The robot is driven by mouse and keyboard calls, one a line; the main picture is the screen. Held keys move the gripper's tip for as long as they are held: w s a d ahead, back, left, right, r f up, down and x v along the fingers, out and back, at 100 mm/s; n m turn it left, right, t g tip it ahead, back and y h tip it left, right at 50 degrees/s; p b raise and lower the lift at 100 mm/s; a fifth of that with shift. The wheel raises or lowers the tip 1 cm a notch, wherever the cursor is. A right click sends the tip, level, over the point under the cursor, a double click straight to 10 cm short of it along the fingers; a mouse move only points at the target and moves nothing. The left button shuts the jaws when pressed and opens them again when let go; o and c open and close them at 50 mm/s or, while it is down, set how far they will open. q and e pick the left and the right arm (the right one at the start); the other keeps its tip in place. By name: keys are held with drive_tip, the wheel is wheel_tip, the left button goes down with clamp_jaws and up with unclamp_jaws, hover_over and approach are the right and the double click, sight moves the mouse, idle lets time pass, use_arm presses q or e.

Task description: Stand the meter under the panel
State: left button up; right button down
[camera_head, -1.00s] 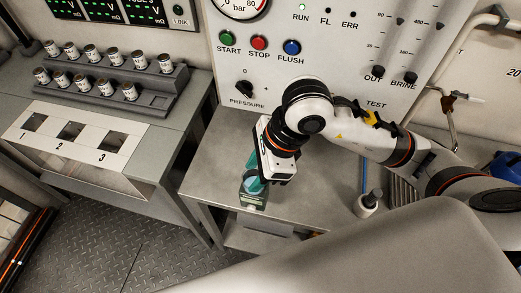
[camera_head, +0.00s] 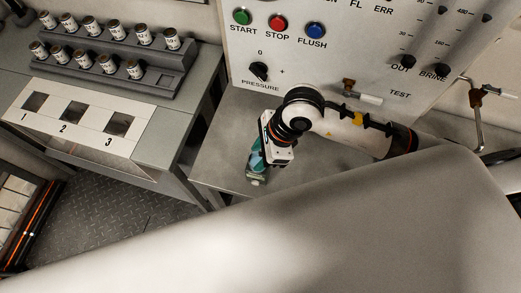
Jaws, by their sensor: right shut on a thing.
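The meter (camera_head: 256,178), a small dark green and teal device, is at the near left part of the grey bench below the panel. My right gripper (camera_head: 259,164) is shut on it, coming from above and behind. The gripper and its wrist hide much of the meter. I cannot tell whether its base touches the bench top or is just above it. The panel (camera_head: 330,70) stands upright behind the bench, with START, STOP and FLUSH buttons and a PRESSURE knob (camera_head: 259,71). My left gripper is not in view.
To the left, a lower bench holds a rack (camera_head: 120,60) of several small cans and a white plate (camera_head: 75,119) with three numbered square openings. A pipe (camera_head: 476,115) with a tap is at the right. A large pale shape covers the foreground. Bench space left of the gripper is clear.

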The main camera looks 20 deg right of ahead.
drive_tip(key=shift+f, duration=0.25)
drive_tip(key=c, duration=1.1)
unclamp_jaws()
drive_tip(key=shift+c, duration=0.2)
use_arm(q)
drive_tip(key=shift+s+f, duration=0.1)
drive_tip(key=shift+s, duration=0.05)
use_arm(e)
drive_tip(key=o, duration=0.3)
drive_tip(key=shift+r, duration=0.2)
drive_tip(key=shift+d+r, duration=0.1)
drive_tip(key=shift+r, duration=0.15)
use_arm(q)
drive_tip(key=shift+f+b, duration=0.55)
drive_tip(key=shift+b, duration=0.15)
use_arm(e)
drive_tip(key=v, duration=1.1)
drive_tip(key=shift+r, duration=0.15)
drive_tip(key=shift+s, duration=0.1)
